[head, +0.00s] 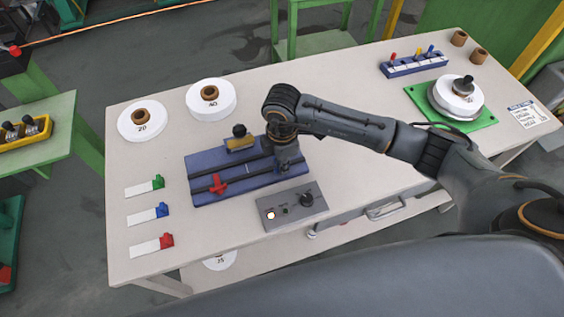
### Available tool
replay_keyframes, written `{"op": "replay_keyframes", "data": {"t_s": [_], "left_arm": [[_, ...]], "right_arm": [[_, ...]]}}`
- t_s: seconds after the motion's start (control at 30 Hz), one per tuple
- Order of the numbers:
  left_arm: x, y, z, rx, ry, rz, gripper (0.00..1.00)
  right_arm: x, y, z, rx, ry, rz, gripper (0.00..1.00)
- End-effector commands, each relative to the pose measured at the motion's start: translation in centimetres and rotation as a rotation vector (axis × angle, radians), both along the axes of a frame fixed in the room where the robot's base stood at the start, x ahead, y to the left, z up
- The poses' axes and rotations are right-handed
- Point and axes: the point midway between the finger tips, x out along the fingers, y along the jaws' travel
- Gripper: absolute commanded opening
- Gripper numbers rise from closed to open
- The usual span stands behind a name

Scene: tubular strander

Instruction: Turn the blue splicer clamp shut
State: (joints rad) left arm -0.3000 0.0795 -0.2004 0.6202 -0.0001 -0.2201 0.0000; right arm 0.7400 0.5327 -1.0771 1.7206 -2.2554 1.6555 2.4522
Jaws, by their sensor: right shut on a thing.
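The blue splicer (235,190) is a flat block with dark grooves on the table. A red clamp (218,184) sits on its left part. A brass-coloured block with a black knob (240,137) stands at its back edge. My right gripper (287,162) points down at the right end of the splicer and is shut there. The blue splicer clamp is hidden by the gripper, so its turn angle cannot be seen. My left gripper is not in view.
A grey control box (291,208) with a lit lamp and a black knob stands just in front of the splicer. White rolls (142,120) are behind left. Green, blue and red tabs (150,187) on white strips lie left. The table's middle right lies under my arm.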

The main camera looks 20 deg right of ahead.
Motion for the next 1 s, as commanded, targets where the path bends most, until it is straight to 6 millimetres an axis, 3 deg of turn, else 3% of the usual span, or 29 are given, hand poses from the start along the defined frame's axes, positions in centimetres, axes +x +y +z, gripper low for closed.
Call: {"op": "replay_keyframes", "data": {"t_s": [0.7, 0.83, 1.0], "left_arm": [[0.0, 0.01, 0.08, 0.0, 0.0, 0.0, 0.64], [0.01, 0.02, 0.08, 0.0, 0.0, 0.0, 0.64], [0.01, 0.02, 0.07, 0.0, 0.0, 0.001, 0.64]], "right_arm": [[0.17, -0.02, 0.16, 0.0, -0.005, -0.08, 0.0], [0.16, -0.01, 0.14, 0.0, -0.004, -0.079, 0.3], [0.09, -0.01, 0.08, 0.0, -0.002, -0.078, 0.3]]}}
